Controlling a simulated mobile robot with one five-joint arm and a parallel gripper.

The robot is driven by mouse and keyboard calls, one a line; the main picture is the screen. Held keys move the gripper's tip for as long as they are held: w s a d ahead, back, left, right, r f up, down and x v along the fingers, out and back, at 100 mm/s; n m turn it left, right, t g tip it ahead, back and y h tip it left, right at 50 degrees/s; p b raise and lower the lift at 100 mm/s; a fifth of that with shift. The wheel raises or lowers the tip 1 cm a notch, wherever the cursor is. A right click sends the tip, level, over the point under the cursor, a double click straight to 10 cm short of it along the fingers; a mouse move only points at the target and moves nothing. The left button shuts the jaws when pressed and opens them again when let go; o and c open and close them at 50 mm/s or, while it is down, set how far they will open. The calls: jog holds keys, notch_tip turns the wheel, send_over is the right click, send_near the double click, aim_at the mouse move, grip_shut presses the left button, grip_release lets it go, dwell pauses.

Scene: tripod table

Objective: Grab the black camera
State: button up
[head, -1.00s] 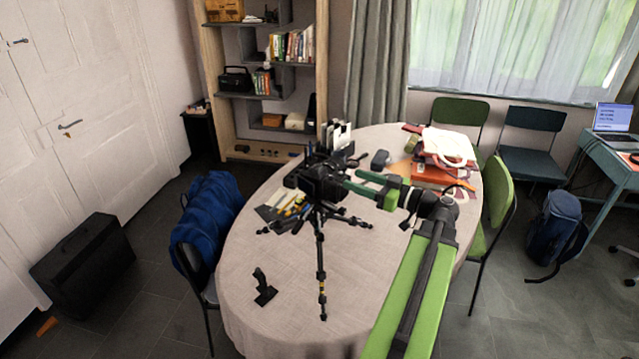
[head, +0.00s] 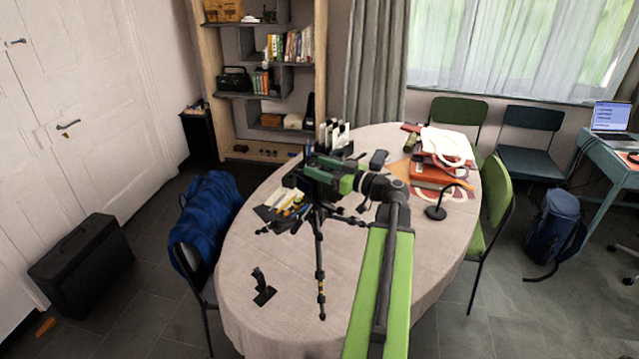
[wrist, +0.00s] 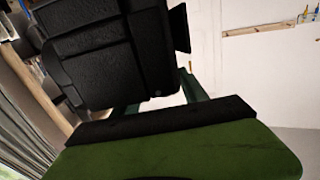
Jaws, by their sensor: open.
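The black camera (head: 318,160) sits on top of a black tripod (head: 319,250) that stands on the table. My gripper (head: 325,176) is at the camera's height, its green fingers overlapping the camera's near side in the head view. In the wrist view the camera's dark textured body (wrist: 105,55) fills the upper left, close in front of the palm. One green finger of my gripper (wrist: 160,92) shows just right of the camera; the other is mostly hidden behind it. The jaws are open, and I cannot tell whether they touch the camera.
The oval table (head: 260,325) also bears a black joystick (head: 263,288), a small black lamp (head: 437,212), pencils (head: 292,207), and a stack with a red box (head: 432,177). Chairs surround it, one with a blue bag (head: 210,215). The table's front is mostly clear.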

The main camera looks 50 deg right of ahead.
grip_shut()
dwell(0.3)
jog(key=shift+r, duration=0.1)
